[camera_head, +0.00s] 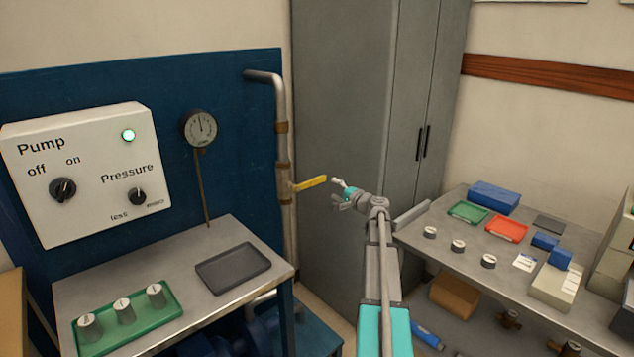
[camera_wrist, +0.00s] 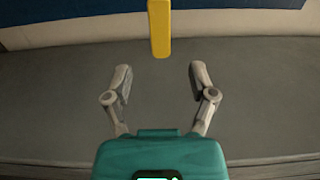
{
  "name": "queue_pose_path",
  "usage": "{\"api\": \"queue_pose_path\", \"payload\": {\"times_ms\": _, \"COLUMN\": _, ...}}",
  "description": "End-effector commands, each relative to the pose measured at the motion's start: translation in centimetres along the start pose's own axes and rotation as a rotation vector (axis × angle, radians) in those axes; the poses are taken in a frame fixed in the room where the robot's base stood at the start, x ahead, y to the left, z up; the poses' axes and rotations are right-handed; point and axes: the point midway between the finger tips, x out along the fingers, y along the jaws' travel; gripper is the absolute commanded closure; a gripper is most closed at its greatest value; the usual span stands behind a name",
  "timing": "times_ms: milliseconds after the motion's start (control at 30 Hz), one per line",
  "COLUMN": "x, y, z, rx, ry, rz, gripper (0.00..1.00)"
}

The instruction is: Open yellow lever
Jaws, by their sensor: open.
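The yellow lever (camera_head: 311,183) sticks out to the right from a vertical pipe (camera_head: 283,150) on the blue panel. In the head view it is near horizontal, tilted slightly up toward its free end. My gripper (camera_head: 338,190) is just to the right of the lever's free end, apart from it. In the wrist view the lever (camera_wrist: 159,28) hangs into the picture from the top centre, beyond the two spread fingers (camera_wrist: 159,80) and in line with the gap between them. The gripper is open and empty.
A white pump box (camera_head: 85,172) with knobs and a green light and a gauge (camera_head: 199,128) are at left. A bench with a dark tray (camera_head: 233,268) stands below. A grey cabinet (camera_head: 345,100) is behind my gripper. A cluttered table (camera_head: 460,265) is at right.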

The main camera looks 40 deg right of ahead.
Motion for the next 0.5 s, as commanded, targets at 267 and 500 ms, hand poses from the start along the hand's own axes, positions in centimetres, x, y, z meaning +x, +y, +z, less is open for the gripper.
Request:
{"api": "queue_pose_path", "payload": {"times_ms": 267, "x": 4.7, "y": 0.0, "z": -0.1, "rx": 0.0, "ry": -0.001, "rz": 0.0, "gripper": 0.27}}
{"api": "queue_pose_path", "payload": {"times_ms": 500, "x": 7.8, "y": 0.0, "z": 0.0, "rx": 0.0, "ry": -0.001, "rz": 0.0, "gripper": 0.27}}
